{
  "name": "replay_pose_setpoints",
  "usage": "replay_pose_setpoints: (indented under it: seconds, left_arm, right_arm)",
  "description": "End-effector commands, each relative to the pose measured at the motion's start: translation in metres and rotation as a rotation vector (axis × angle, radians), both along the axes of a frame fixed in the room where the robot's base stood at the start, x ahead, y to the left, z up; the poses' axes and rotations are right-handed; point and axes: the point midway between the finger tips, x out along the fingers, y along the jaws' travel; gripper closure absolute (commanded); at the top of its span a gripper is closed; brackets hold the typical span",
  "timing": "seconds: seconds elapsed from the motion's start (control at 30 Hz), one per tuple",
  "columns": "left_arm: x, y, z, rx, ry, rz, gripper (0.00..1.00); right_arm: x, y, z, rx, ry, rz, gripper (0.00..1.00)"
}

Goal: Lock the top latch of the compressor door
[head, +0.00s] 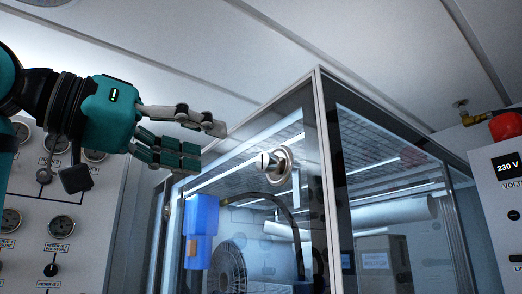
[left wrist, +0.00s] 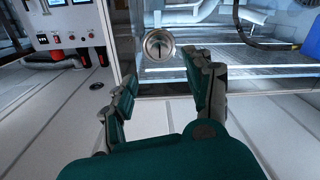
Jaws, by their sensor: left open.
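The top latch (head: 273,165) is a silver knob on a round metal base, set near the upper right corner of the glass compressor door (head: 236,180). In the left wrist view the latch (left wrist: 159,46) is a round disc with a dark upright mark, seen beyond and between my fingers. My left gripper (head: 207,145) is open and empty, up and to the left of the latch in the head view, with a visible gap between them. Its spread fingers also show in the left wrist view (left wrist: 164,78). My right gripper is in neither view.
A gauge panel (head: 60,250) stands at the left, behind my arm. A cabinet with a 230 V display (head: 508,166) and a red part (head: 506,125) stands at the right. A blue box (head: 202,215) and a fan (head: 228,268) show through the glass.

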Motion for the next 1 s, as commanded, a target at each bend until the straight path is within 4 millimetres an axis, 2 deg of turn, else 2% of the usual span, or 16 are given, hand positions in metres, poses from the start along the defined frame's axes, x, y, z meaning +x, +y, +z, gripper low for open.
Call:
replay_pose_setpoints:
  seconds: [0.03, 0.2, 0.5, 0.7, 0.93, 1.0]
  left_arm:
    - [0.008, -0.01, 0.004, 0.003, 0.003, 0.0, 0.47]
    - [0.031, -0.039, 0.003, 0.002, 0.003, -0.001, 0.47]
    - [0.061, -0.076, 0.002, 0.0, 0.001, 0.001, 0.47]
    - [0.068, -0.084, 0.0, 0.0, 0.0, 0.001, 0.47]
    - [0.068, -0.084, 0.0, 0.0, 0.0, 0.002, 0.47]
    - [0.068, -0.084, 0.0, 0.0, 0.0, 0.002, 0.54]
  right_arm:
    - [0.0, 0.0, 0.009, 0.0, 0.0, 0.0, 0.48]
    - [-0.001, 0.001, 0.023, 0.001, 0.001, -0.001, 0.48]
    - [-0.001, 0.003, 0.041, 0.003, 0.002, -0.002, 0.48]
    - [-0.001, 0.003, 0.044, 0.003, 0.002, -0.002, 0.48]
    - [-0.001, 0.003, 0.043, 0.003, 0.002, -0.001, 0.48]
    - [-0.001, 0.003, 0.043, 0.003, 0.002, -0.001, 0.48]
